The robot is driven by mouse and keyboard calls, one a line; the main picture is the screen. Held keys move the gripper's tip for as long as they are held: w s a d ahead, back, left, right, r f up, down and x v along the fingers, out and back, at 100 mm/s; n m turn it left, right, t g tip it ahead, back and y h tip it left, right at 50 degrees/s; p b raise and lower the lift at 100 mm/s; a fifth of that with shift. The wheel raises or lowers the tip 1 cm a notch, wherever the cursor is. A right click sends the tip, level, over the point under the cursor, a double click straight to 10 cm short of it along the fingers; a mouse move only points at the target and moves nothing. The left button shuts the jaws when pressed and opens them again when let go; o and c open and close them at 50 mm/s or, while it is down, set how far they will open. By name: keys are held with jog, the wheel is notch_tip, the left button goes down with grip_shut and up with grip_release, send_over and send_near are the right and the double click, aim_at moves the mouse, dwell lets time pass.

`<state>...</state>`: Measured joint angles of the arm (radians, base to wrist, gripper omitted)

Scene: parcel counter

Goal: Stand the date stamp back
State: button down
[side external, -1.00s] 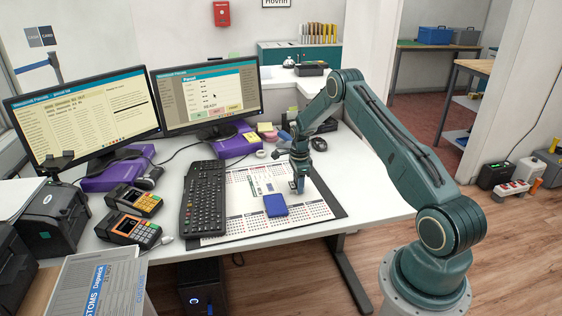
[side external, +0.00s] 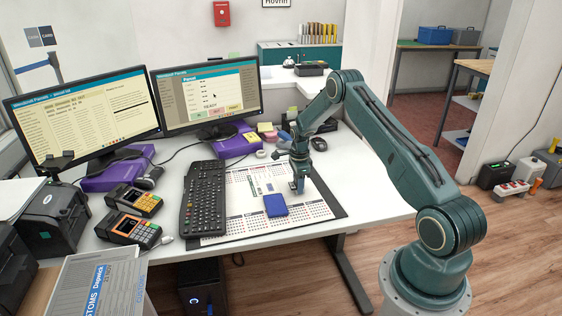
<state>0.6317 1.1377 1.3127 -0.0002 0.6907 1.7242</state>
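My gripper (side external: 297,185) points down over the right part of the printed desk mat (side external: 328,212), its fingertips at or just above the surface. It is small here, and I cannot tell whether its fingers are open or shut. I cannot make out a date stamp for certain; one may be between or behind the fingers. A flat blue pad (side external: 275,205) lies on the mat just left of and nearer than the gripper, apart from it.
A black keyboard (side external: 203,198) lies left of the mat. Two card terminals (side external: 131,229) are farther left. The desk's right side is clear.

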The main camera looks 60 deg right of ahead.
jog(key=c, duration=0.7)
grip_release()
jog(key=shift+c, duration=0.2)
jog(key=shift+r, duration=0.15)
notch_tip(320, 180, up, 13)
jog(key=shift+r, duration=0.3)
